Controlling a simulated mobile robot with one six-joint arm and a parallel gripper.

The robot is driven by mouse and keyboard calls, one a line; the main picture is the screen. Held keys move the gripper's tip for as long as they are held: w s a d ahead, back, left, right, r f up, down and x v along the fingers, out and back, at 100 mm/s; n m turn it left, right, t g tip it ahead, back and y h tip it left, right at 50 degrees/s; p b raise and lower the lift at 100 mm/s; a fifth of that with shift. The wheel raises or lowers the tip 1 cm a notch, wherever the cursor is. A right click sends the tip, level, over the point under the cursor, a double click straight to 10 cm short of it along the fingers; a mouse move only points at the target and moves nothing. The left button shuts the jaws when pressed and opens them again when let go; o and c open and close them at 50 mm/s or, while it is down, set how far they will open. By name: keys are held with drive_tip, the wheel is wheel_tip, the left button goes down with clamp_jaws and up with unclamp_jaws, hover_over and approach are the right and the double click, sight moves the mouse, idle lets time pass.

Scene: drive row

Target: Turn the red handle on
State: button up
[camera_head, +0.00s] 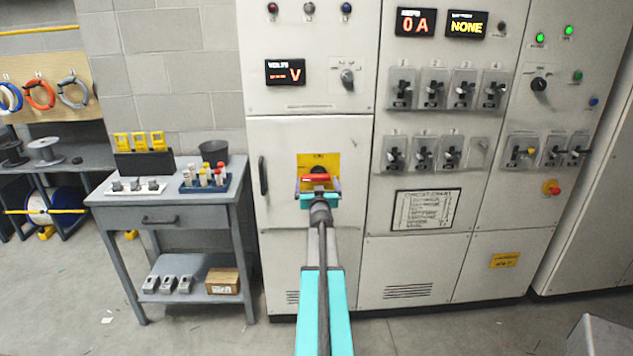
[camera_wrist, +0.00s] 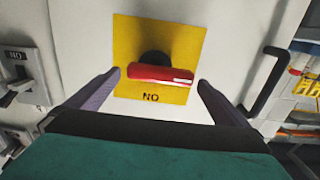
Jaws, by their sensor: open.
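The red handle (camera_head: 316,179) sits on a yellow plate (camera_head: 331,161) on the pale cabinet door, in front of my arm. In the wrist view the red handle (camera_wrist: 160,75) lies roughly crosswise over a dark round hub on the yellow plate (camera_wrist: 185,40). Lettering that reads "NO" shows below it in that view. My gripper (camera_head: 319,188) is at the handle, partly covering the plate in the head view. In the wrist view my gripper (camera_wrist: 159,78) is open, one finger on each side of the handle, with visible gaps at both ends.
A black door handle (camera_head: 263,176) is left of the plate. Switch panels (camera_head: 433,88) fill the cabinet to the right. A grey workbench (camera_head: 165,205) with trays stands at left. Floor at the lower right is mostly clear, with a grey block (camera_head: 600,338) at the corner.

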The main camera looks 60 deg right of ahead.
drive_tip(key=shift+x, duration=1.05)
drive_tip(key=c, duration=1.3)
